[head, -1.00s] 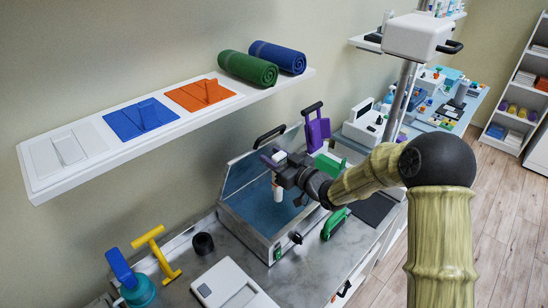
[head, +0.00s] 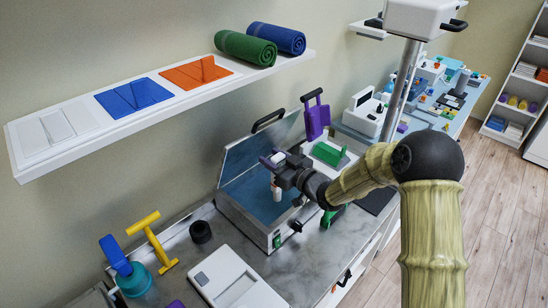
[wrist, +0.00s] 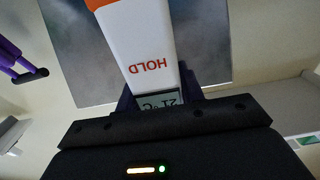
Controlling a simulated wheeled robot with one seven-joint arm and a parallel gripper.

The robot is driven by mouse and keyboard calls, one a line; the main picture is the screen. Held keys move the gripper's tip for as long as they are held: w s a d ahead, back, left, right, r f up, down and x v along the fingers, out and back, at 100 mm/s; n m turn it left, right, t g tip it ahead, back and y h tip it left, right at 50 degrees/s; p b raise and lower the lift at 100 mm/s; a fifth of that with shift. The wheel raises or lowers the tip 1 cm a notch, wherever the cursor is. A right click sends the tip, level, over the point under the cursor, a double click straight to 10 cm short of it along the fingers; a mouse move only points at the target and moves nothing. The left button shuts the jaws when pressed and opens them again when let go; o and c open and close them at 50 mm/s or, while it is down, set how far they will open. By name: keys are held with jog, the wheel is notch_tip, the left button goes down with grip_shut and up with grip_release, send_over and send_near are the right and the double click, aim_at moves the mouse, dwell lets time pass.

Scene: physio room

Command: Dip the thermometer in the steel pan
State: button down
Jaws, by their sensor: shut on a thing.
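My gripper (head: 279,168) is over the pan, shut on the thermometer (head: 277,194). In the wrist view the thermometer (wrist: 145,50) is white with an orange end, the word HOLD and a small display, between my fingers (wrist: 160,98).
A white wall shelf (head: 150,105) with mats and rolled towels runs above the counter at the left. A purple item (head: 316,120) stands behind the pan.

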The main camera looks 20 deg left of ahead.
jog(key=shift+w+f+b, duration=0.1)
jog(key=shift+f+b, duration=2.25)
jog(key=shift+f, duration=0.5)
dwell(0.6)
dwell(0.9)
